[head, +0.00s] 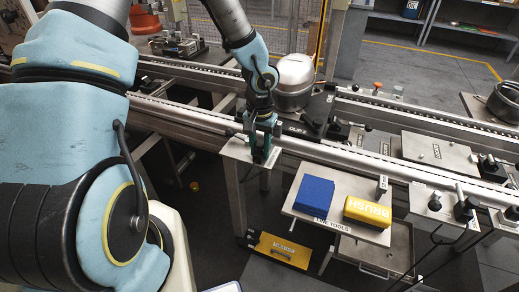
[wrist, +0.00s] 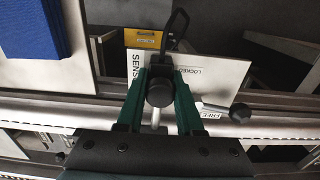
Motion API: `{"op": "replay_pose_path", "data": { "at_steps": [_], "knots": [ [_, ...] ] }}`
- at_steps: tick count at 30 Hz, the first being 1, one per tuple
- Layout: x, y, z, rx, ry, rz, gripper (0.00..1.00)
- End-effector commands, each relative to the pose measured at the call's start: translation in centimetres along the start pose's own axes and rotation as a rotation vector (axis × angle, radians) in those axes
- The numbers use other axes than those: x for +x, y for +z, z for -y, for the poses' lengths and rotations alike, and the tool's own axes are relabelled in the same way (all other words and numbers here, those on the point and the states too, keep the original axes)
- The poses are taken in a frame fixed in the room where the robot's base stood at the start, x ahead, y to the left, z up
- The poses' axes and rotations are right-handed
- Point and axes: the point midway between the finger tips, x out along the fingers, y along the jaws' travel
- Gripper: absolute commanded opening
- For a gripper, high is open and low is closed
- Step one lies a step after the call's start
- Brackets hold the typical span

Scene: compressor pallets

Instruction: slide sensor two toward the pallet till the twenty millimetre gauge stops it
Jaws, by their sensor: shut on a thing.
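My gripper (wrist: 159,85) is shut on sensor two, a black cylindrical sensor (wrist: 160,93) between its two green fingers. The sensor sits over a pale plate (wrist: 218,75) marked "SENS…", "LOCKED" and "FREE"; the rest of the name is covered. A lever with a black knob (wrist: 239,113) lies beside the "FREE" mark. In the head view my gripper (head: 262,150) is low over this stand (head: 235,150), at the near rail. A silver domed compressor (head: 295,72) stands beyond the rail; its pallet is mostly hidden. I cannot make out the twenty millimetre gauge.
A similar sensor stand (head: 430,212) is farther right. The conveyor rail (head: 350,160) runs close behind my gripper.

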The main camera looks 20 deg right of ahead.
Motion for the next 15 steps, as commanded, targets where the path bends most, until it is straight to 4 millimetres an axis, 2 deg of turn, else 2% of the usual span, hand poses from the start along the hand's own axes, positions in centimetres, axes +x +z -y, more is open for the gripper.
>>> {"op": "replay_pose_path", "data": {
  "at_steps": [15],
  "knots": [
    [-0.09,-0.7,-0.05,0.001,0.001,-0.003,0.0]
  ]
}}
